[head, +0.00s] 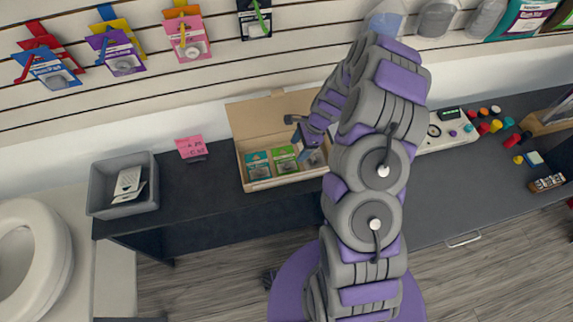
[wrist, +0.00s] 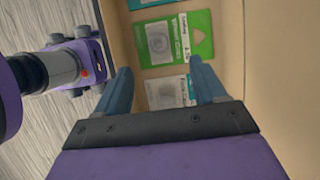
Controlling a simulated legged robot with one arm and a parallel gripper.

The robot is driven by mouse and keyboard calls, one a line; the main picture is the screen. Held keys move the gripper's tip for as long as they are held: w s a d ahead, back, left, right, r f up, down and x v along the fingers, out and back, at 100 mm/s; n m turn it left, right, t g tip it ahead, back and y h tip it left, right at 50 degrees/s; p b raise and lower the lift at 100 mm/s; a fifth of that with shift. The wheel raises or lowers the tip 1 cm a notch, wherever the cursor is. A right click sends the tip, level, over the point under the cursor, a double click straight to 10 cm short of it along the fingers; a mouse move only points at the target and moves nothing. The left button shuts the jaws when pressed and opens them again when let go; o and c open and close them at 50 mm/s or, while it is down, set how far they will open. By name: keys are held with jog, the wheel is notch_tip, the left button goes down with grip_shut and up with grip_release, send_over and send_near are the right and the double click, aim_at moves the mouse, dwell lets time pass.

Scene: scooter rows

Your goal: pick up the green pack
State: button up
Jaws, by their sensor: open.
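The green pack (head: 285,160) lies in the open cardboard box (head: 242,172), in the middle of a row of packs. In the wrist view the green pack (wrist: 201,30) lies just beyond my fingertips, with a clear window on its front. My gripper (wrist: 160,72) is open and empty, its two blue fingers spread above the box. A pale pack with a teal label (wrist: 167,92) lies between the fingers. In the head view my gripper (head: 304,150) is over the right part of the box and partly hides that pack.
A teal pack (head: 258,166) lies left of the green one. Packs hang on the wall above. Colored knobs (head: 484,128) and small items lie at right.

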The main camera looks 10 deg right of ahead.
aim_at(288, 163)
jog(key=b+x, duration=0.2)
jog(key=x, duration=0.7)
jog(key=shift+s+a+f, duration=0.1)
jog(key=shift+a+f, duration=0.1)
jog(key=shift+a, duration=0.1)
jog(key=shift+c, duration=0.2)
jog(key=shift+r, duration=0.1)
jog(key=c, duration=1)
